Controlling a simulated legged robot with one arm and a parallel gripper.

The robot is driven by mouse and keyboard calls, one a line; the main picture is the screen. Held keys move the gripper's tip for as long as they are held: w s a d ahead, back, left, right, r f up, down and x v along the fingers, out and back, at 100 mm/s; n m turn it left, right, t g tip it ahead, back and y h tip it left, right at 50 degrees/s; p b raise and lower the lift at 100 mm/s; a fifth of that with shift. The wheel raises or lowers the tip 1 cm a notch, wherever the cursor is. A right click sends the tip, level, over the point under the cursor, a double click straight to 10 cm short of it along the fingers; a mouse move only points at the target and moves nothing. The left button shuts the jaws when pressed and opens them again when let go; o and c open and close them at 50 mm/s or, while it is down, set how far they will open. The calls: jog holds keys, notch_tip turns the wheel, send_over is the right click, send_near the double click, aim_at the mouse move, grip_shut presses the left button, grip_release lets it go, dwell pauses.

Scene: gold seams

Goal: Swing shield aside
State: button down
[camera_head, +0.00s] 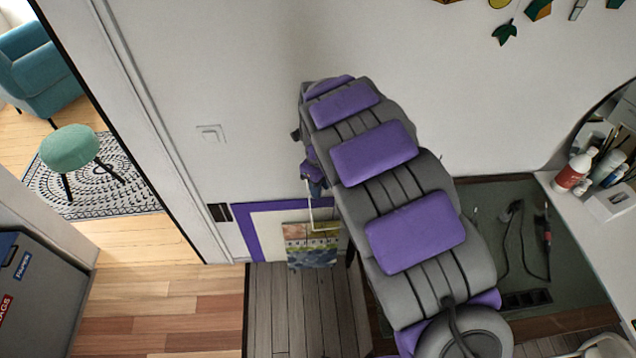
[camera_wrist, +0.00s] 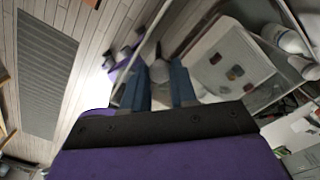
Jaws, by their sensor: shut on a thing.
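In the wrist view, my gripper (camera_wrist: 160,76) shows as two blue fingers close together, shut on a pale, thin part between them. I cannot tell exactly which part. Thin metal rods (camera_wrist: 291,32) run across the upper part of this view and look like the shield's frame; a clear pane cannot be made out for certain. In the head view, my gripper (camera_head: 315,187) is beyond the far end of my grey and purple arm, at a thin pale bent rod (camera_head: 309,204). The arm hides most of what lies behind it.
A purple-edged board (camera_head: 244,225) and a small painting (camera_head: 312,257) stand by the wall. A green mat (camera_head: 490,205) with cables lies right of my arm. A white counter (camera_head: 572,205) holds bottles (camera_head: 573,174). A grey bin (camera_head: 40,295) stands left; wooden floor (camera_head: 150,310) is clear.

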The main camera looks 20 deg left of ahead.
jog(key=c, duration=0.9)
grip_release()
jog(key=shift+a, duration=0.15)
jog(key=shift+w, duration=0.1)
notch_tip(320, 180, up, 17)
jog(key=shift+r, duration=0.1)
jog(key=s+d+f+n+b, duration=0.1)
jog(key=s+d+n+b, duration=0.3)
jog(key=d, duration=0.7)
jog(key=s+d+f+n+b, duration=0.2)
jog(key=s+d+n, duration=0.3)
jog(key=d, duration=0.6)
jog(key=s+d+f+n+b, duration=0.2)
jog(key=s+f+n, duration=0.2)
jog(key=s, duration=0.4)
jog(key=s+d+f+n+g+b, duration=0.1)
jog(key=s+d+f+n+b, duration=0.1)
jog(key=s, duration=0.6)
jog(key=s+d+f+n+b, duration=0.2)
jog(key=s+d+f+n, duration=0.2)
jog(key=s+f+n, duration=0.2)
jog(key=shift+s+d+f+n+g, duration=0.2)
jog(key=shift+s+n+g, duration=0.3)
jog(key=shift+s, duration=0.6)
